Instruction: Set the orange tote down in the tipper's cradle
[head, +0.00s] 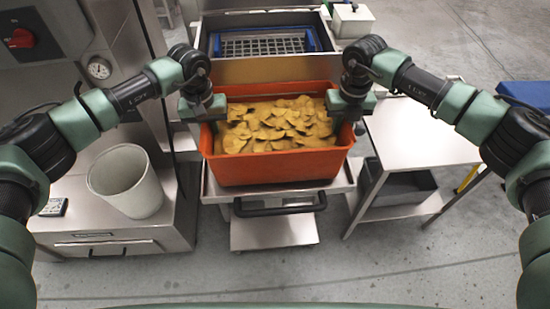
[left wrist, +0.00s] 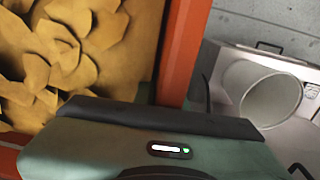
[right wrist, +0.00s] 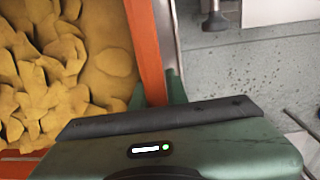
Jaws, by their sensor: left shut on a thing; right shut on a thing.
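The orange tote (head: 280,168), filled with yellow-brown chip-like pieces (head: 275,125), is level in the middle of the head view. My left gripper (head: 204,112) is shut on its left wall and my right gripper (head: 348,108) on its right wall. The tote's rim also shows in the left wrist view (left wrist: 182,50) and the right wrist view (right wrist: 146,50). Below the tote is a steel frame (head: 330,188) with a black handle (head: 280,207), perhaps the tipper's cradle. The tote hides most of it, and I cannot tell whether they touch.
Behind the tote stands a steel hopper (head: 260,70) with a blue-rimmed grid (head: 263,43). A white bin (head: 126,182) stands on a steel surface at left. A steel table (head: 420,135) with a grey crate (head: 403,188) underneath is at right. Open floor lies in front.

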